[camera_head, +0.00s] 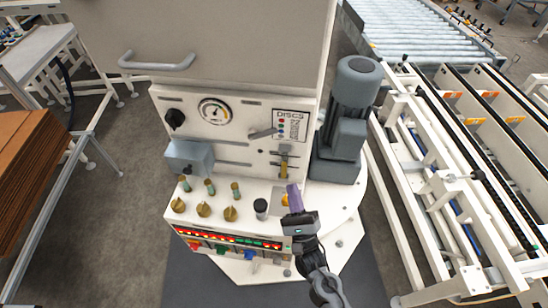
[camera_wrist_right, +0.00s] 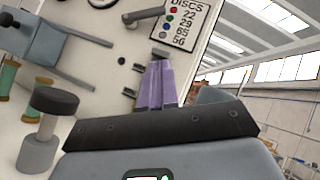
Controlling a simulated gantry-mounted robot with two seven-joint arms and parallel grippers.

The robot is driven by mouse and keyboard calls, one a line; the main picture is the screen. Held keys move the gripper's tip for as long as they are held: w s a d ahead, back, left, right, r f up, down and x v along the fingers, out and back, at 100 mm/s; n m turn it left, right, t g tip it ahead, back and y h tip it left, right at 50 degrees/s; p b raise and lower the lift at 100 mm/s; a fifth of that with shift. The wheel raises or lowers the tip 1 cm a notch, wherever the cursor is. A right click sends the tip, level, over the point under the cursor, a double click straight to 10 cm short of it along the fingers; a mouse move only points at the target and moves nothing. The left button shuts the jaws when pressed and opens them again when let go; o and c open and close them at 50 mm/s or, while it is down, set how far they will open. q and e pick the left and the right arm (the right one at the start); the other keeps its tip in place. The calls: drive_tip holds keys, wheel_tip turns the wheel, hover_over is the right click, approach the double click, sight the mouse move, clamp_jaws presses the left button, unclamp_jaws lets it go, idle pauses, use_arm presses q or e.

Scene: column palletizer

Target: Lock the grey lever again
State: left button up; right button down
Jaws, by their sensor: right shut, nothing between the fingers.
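The grey lever (camera_head: 263,133) sits on the machine's upright white panel, left of the DISCS label. It lies nearly level, its free end pointing left and slightly down. It also shows at the top of the right wrist view (camera_wrist_right: 143,16). My right gripper (camera_head: 293,190) has purple fingers, shut with nothing between them. It is below and in front of the lever, apart from it. In the right wrist view the purple fingers (camera_wrist_right: 156,72) point up toward the panel, below the label. My left gripper is not in view.
A brass-coloured latch (camera_head: 284,162) is on the panel just beyond my right fingers. A black-capped post (camera_head: 261,207) stands left of them. A grey motor (camera_head: 352,100) stands to the right. A gauge (camera_head: 214,111), black knob (camera_head: 175,118) and grey box (camera_head: 189,156) are further left.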

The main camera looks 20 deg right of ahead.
sight(273, 133)
drive_tip(key=shift+w+f, duration=0.1)
drive_tip(key=shift+w, duration=0.05)
idle(0.4)
drive_tip(key=s+a+r+p+x, duration=0.1)
drive_tip(key=r+p+x, duration=0.1)
drive_tip(key=x, duration=1.1)
drive_tip(key=shift+s+a+p, duration=0.15)
drive_tip(key=shift+a+p, duration=0.25)
drive_tip(key=shift+p, duration=0.25)
drive_tip(key=shift+f, duration=0.1)
drive_tip(key=shift+r+n+y+p, duration=0.25)
drive_tip(key=shift+n+y+p, duration=0.25)
drive_tip(key=shift+n+p, duration=0.1)
